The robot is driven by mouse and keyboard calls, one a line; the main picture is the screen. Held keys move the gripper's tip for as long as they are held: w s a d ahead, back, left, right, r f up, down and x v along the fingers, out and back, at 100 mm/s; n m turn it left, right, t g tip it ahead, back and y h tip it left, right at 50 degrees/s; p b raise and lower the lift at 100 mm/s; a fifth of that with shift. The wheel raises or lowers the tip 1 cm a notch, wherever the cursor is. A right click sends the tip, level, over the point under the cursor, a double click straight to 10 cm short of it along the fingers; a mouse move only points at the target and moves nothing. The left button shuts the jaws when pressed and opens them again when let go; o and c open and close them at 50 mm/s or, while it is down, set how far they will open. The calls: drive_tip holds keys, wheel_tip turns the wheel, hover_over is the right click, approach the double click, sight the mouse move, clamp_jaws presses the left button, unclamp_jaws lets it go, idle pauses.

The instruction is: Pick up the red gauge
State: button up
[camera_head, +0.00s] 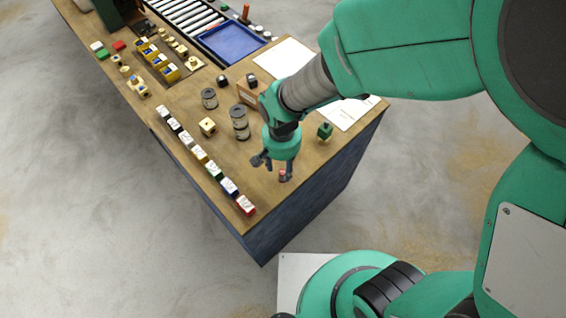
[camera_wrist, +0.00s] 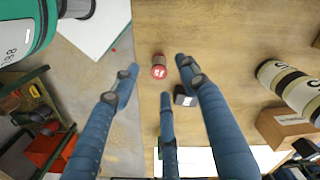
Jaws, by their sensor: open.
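The red gauge (camera_wrist: 159,70) is a small upright cylinder with a red top and a metallic body. It stands on the wooden table near its edge. In the head view the gauge (camera_head: 283,173) shows as a small red spot by my fingertips. My gripper (camera_head: 272,167) is open and points down over the table corner. In the wrist view its three blue fingers (camera_wrist: 160,82) are spread around the gauge, with no clear contact. Nothing is held.
A small dark block (camera_wrist: 184,96) stands close to the right finger. A row of small coloured boxes (camera_head: 200,154) lines the left table edge. White papers (camera_head: 285,57) lie behind.

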sight(283, 177)
drive_tip(key=shift+f, duration=1.1)
drive_tip(key=shift+f, duration=0.1)
drive_tip(key=shift+d+f+b, duration=0.15)
drive_tip(key=shift+f+b, duration=0.65)
drive_tip(key=shift+f, duration=1.7)
clamp_jaws()
